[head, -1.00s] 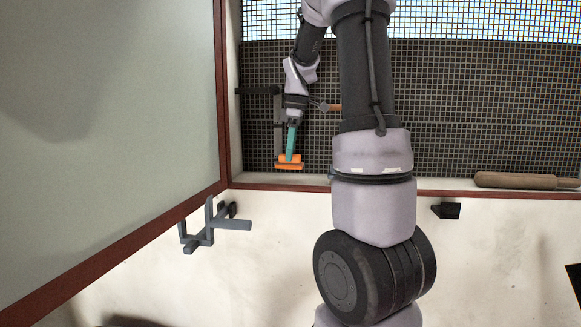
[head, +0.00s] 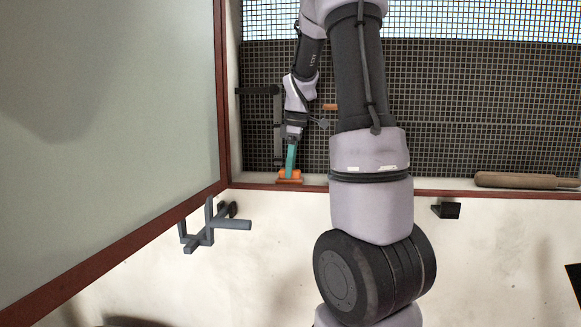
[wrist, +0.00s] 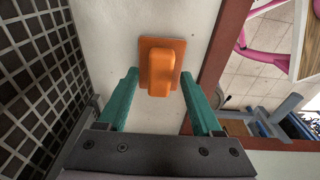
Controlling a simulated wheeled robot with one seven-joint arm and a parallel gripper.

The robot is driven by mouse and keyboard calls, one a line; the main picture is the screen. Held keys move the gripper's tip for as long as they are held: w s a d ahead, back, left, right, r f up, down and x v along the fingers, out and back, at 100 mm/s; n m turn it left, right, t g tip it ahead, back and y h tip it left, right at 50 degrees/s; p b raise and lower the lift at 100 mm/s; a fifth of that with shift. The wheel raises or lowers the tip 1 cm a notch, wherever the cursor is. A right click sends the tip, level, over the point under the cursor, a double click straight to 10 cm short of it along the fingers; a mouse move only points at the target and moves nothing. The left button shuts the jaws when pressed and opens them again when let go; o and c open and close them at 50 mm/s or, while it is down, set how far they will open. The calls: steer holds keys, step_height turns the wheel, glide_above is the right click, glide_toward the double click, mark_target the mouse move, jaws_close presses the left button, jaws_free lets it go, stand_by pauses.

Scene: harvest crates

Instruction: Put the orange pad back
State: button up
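The orange pad (head: 290,176), a flat plate with a raised block-shaped grip, appears to rest on the pale ledge (head: 400,187) at the lower edge of the grid-covered recess, near its left corner. In the wrist view the pad (wrist: 160,66) lies with its grip facing me. My gripper (head: 290,167) is at the pad, its teal fingers standing on either side of the grip. The wrist view shows a clear gap between each finger and the grip, so my gripper is open and holds nothing. Contact under the pad cannot be seen.
A grey bracket (head: 210,225) juts out below the ledge at left. A dark bracket (head: 262,91) stands in the recess near my forearm. A wooden rolling pin (head: 525,180) lies on the ledge at right. A small black block (head: 446,210) is below the ledge.

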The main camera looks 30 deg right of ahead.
mark_target(294, 170)
step_height(294, 170, up, 9)
steer(key=s+a+m+t, duration=0.3)
steer(key=s+a+m, duration=0.3)
steer(key=s, duration=0.4)
steer(key=s+a+m+t, duration=0.3)
steer(key=s+a+m, duration=0.4)
steer(key=s+m, duration=0.2)
steer(key=shift+s+a+r+y, duration=0.3)
steer(key=shift+s+y, duration=0.1)
steer(key=shift+s, duration=0.05)
